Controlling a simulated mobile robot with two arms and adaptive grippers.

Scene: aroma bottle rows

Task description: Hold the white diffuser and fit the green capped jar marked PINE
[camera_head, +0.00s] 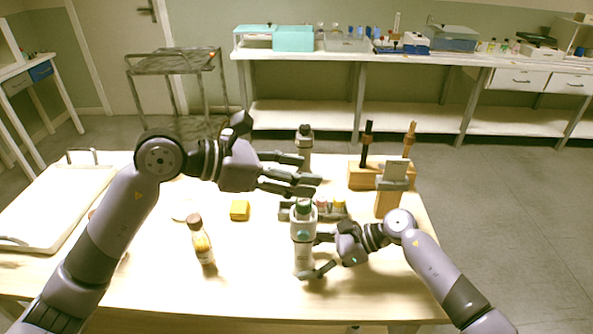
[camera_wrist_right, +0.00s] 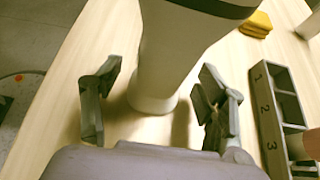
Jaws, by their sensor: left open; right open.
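The white diffuser (camera_head: 303,258) stands upright near the front middle of the table. A jar with a green cap (camera_head: 304,205) shows at its top; its marking is too small to read, and I cannot tell how firmly it sits. My right gripper (camera_head: 318,256) is open low around the diffuser. In the right wrist view the diffuser (camera_wrist_right: 175,55) rises between the two open fingers (camera_wrist_right: 155,105), with gaps showing beside it. My left gripper (camera_head: 308,177) is open and empty, just above and behind the green cap.
A grey numbered rack (camera_head: 335,214) with capped bottles is right behind the diffuser. A brown-capped bottle (camera_head: 202,242) and yellow block (camera_head: 239,210) are left. A grey-topped bottle (camera_head: 304,146) and wooden stand (camera_head: 365,175) are at the back. A white tray (camera_head: 40,225) fills the left end.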

